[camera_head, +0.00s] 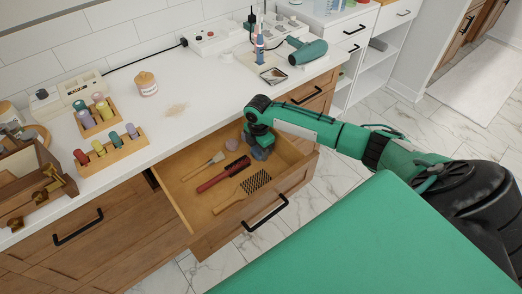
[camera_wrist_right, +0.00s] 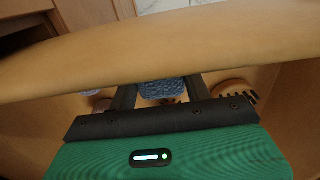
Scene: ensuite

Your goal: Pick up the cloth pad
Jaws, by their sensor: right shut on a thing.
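The cloth pad (camera_head: 263,154) is a small blue-grey textured piece at the back right of the open wooden drawer (camera_head: 222,228). My right gripper (camera_head: 259,146) reaches down into the drawer and is shut on the pad. In the right wrist view the pad (camera_wrist_right: 162,91) shows between the two dark fingers of the gripper (camera_wrist_right: 161,96). A wooden drawer wall crosses that view and hides part of the pad and fingers. I cannot tell whether the pad touches the drawer floor. My left gripper is not in view.
A red brush (camera_head: 223,174), a wooden hairbrush (camera_head: 243,190) and a thin brush (camera_head: 203,166) lie in the drawer. The white counter (camera_head: 196,110) behind carries a jar (camera_head: 146,83), nail polish racks (camera_head: 110,152) and a green hair dryer (camera_head: 307,51). The drawer walls are close around my gripper.

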